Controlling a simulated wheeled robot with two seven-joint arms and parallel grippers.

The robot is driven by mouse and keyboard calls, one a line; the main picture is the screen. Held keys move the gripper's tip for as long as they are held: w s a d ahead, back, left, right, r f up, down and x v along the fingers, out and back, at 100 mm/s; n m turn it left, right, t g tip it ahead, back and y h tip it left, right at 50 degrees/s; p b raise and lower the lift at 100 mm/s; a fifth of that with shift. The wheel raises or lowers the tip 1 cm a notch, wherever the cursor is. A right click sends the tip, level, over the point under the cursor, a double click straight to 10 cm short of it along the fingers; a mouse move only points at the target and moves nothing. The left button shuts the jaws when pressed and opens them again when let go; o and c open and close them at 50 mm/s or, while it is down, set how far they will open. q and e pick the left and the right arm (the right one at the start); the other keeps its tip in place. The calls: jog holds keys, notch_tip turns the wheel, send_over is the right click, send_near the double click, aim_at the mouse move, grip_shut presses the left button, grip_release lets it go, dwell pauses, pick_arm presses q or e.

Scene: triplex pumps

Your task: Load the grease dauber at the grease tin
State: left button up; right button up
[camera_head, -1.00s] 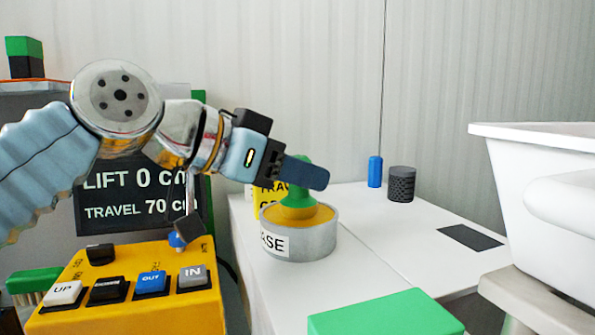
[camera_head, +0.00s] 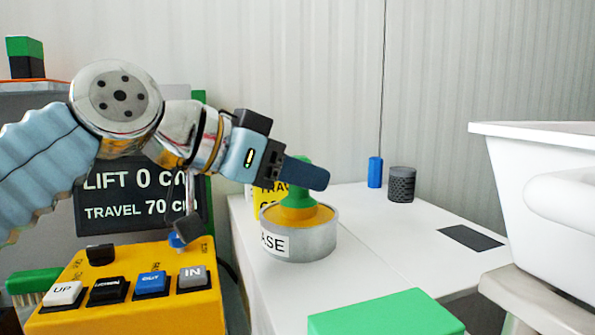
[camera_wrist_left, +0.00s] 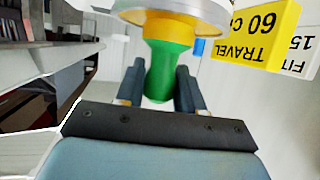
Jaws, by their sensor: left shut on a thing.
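The grease tin (camera_head: 318,243) is a round grey can with a white label ending in "ASE", standing on the white bench top. Yellow grease shows at its top. The green dauber (camera_head: 297,200) stands roughly upright with its lower end at the grease. My left gripper (camera_head: 308,174) is shut on the dauber's green handle above the tin. In the left wrist view the dauber (camera_wrist_left: 168,72) sits between the two dark fingers, with its yellow end against the tin (camera_wrist_left: 205,12). The dauber's tip is hidden. My right gripper is not in view.
A yellow "TRAVEL" block (camera_head: 268,200) stands just behind the tin. A yellow button box (camera_head: 150,310) is at front left, a green block (camera_head: 385,315) at front. A blue cylinder (camera_head: 375,172) and a dark cylinder (camera_head: 401,184) stand farther back. A white tub (camera_head: 530,190) is at right.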

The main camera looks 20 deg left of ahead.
pick_arm(q)
jog(key=shift+r+p, duration=1.25)
jog(key=shift+r, duration=2.2)
jog(key=shift+f, duration=0.1)
jog(key=shift+f, duration=0.3)
notch_tip(320, 180, down, 5)
jog(key=shift+f+b, duration=0.2)
jog(key=shift+b, duration=0.6)
jog(key=shift+f+b, duration=0.55)
jog(key=shift+r, duration=0.1)
